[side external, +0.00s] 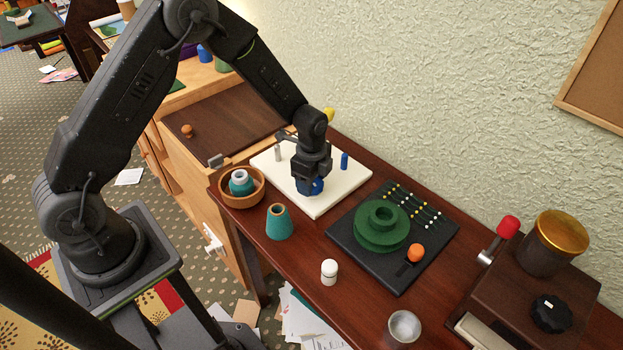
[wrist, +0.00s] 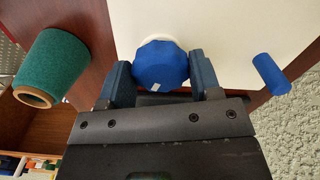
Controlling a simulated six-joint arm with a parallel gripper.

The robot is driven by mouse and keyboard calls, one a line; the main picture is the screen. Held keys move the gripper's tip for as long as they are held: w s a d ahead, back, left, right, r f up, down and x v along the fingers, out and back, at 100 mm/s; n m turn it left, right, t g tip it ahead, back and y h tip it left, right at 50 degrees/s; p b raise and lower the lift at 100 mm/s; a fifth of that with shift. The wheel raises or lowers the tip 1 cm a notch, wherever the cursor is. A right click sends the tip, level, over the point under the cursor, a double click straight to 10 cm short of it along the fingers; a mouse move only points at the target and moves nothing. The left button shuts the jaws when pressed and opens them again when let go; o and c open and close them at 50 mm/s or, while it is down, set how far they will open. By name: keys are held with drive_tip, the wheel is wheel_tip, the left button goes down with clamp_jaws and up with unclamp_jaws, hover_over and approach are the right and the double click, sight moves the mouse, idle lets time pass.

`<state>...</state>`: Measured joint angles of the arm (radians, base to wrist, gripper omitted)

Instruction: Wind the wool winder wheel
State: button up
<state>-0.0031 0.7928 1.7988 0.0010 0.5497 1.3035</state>
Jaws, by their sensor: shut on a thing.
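My gripper (side external: 312,186) points down over a white board (side external: 345,190) and is shut on a blue faceted knob (side external: 308,190). In the wrist view the knob (wrist: 161,66) sits between my two fingers (wrist: 161,82), with a white ring showing behind it. A blue peg (side external: 344,160) stands on the same board; it also shows in the wrist view (wrist: 271,74). A grey post (side external: 278,153) stands near the board's left edge. Beside the board, a green wheel (side external: 381,228) lies on a black base (side external: 345,244) with an orange knob (side external: 416,252). I cannot tell which is the wool winder.
A teal cone (side external: 279,222) and a wooden bowl (side external: 241,199) with another cone stand left of the board. A white bottle (side external: 329,271), a metal cup (side external: 404,327) and a brown box with a red-handled crank (side external: 507,228) stand farther along the table. The wall is close behind.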

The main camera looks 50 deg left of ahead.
drive_tip(key=n, duration=1)
drive_tip(key=shift+s+d+n, duration=0.1)
drive_tip(key=shift+n, duration=0.3)
drive_tip(key=n, duration=0.4)
drive_tip(key=shift+n, duration=0.3)
drive_tip(key=shift+d+n, duration=0.15)
drive_tip(key=shift+n, duration=2.35)
drive_tip(key=o, duration=0.9)
drive_tip(key=shift+o, duration=0.2)
wheel_tip(320, 180, up, 14)
